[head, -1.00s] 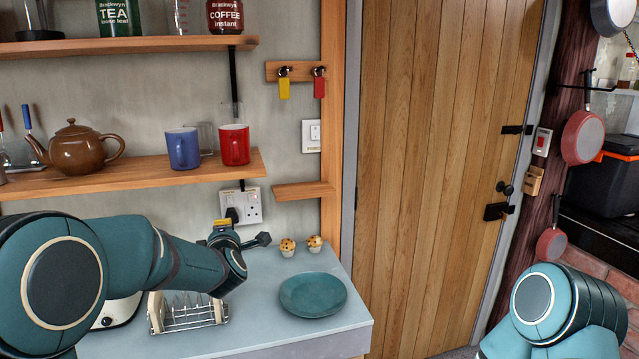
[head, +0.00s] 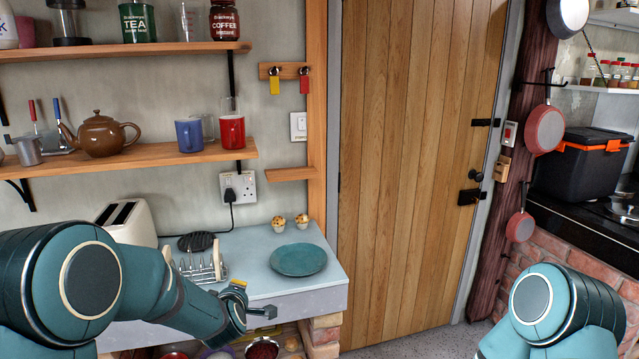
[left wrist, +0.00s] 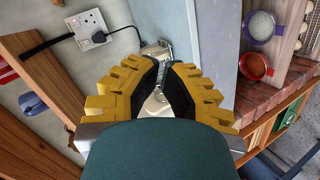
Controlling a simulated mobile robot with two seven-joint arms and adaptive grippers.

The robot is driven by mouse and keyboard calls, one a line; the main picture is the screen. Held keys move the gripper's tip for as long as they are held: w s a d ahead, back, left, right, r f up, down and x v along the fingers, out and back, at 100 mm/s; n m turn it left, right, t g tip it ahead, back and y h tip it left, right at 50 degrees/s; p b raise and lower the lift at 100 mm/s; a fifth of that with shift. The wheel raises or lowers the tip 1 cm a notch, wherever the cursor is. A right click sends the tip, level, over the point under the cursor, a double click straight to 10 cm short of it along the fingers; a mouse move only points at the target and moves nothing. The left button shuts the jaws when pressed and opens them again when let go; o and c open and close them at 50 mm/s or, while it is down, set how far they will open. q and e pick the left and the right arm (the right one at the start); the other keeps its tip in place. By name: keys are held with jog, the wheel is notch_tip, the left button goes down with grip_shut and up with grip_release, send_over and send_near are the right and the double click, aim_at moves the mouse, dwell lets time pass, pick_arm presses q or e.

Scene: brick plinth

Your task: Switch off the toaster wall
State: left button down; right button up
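A white wall socket (head: 240,187) is on the wall under the lower shelf. A black plug (head: 229,193) sits in its left side and a dark cable hangs from it. The socket also shows at the upper left of the left wrist view (left wrist: 92,27); its switch positions are too small to tell. The cream toaster (head: 127,219) stands on the counter behind my left arm, partly hidden. My left gripper (head: 272,312) is low by the counter's front edge, well away from the socket. Its yellow fingers (left wrist: 161,62) stand apart, with nothing held between them. My right gripper is out of view.
A toast rack (head: 204,268), a teal plate (head: 298,259) and two muffins (head: 291,221) are on the counter (head: 255,246). The lower shelf (head: 160,160) with teapot and mugs overhangs the socket. A small empty ledge (head: 290,174) is to its right.

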pick_arm(q)
jog(key=s+d+f+m+g+h, duration=0.2)
jog(key=s+f+m+g, duration=0.15)
jog(key=s+f, duration=0.5)
jog(key=s+d+f+m+g+h, duration=0.1)
jog(key=s+d+f+m+g, duration=0.25)
jog(key=s+f, duration=0.5)
jog(key=s+d+f+m+g+h, duration=0.1)
jog(key=s+d+f+m+g, duration=0.1)
jog(key=s, duration=0.6)
jog(key=s+d+f+m+g+h, duration=0.2)
jog(key=s+f+m, duration=0.3)
jog(key=s, duration=0.3)
jog(key=shift+d+f, duration=0.25)
jog(key=shift+f, duration=0.15)
